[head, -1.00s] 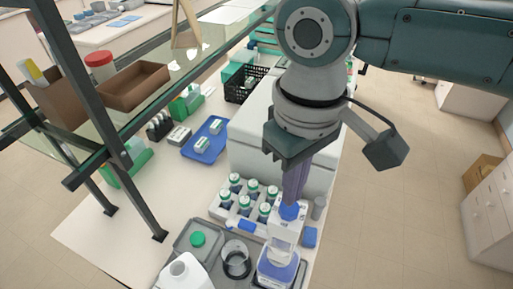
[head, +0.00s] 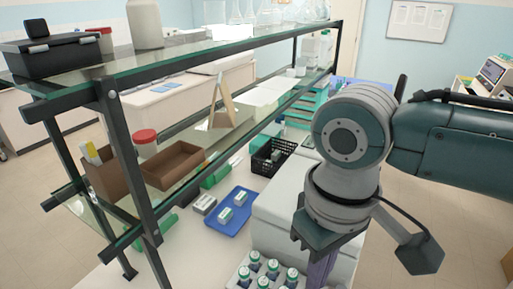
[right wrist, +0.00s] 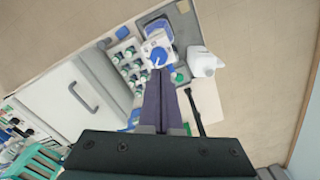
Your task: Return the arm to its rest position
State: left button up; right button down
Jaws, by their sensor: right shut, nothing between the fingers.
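My right arm comes in from the right in the head view. Its gripper (head: 318,272) points down beside the white box, and its fingertips are cut off by the bottom edge. In the right wrist view the two long dark fingers of the right gripper (right wrist: 160,75) lie together with nothing between them. Their tips appear over or close to a white bottle with a blue cap (right wrist: 158,55); I cannot tell whether they touch. My left gripper is not in view.
A rack of green-and-white-capped bottles (head: 244,279) stands near the bottom. A white box (head: 290,215) is beside my arm. A glass shelf (head: 200,52) on dark posts is to the left. A blue tray (head: 229,224) and black basket (head: 262,162) stand behind. A white jug (right wrist: 204,62) stands nearby.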

jog(key=s+a+r+t+y, duration=0.15)
jog(key=s+a+y, duration=0.25)
jog(key=s+a, duration=0.4)
jog(key=s+d+r+m+t+h, duration=0.1)
jog(key=s+d, duration=0.3)
jog(key=d, duration=0.4)
jog(key=s+d+r+m+t+h+p, duration=0.1)
jog(key=s+d+r+m+h, duration=0.1)
jog(key=d, duration=0.6)
jog(key=shift+s+d+r+h+p, duration=0.15)
jog(key=shift+s+r+h+p, duration=0.25)
jog(key=shift+s, duration=0.75)
jog(key=c, duration=1.6)
grip_release()
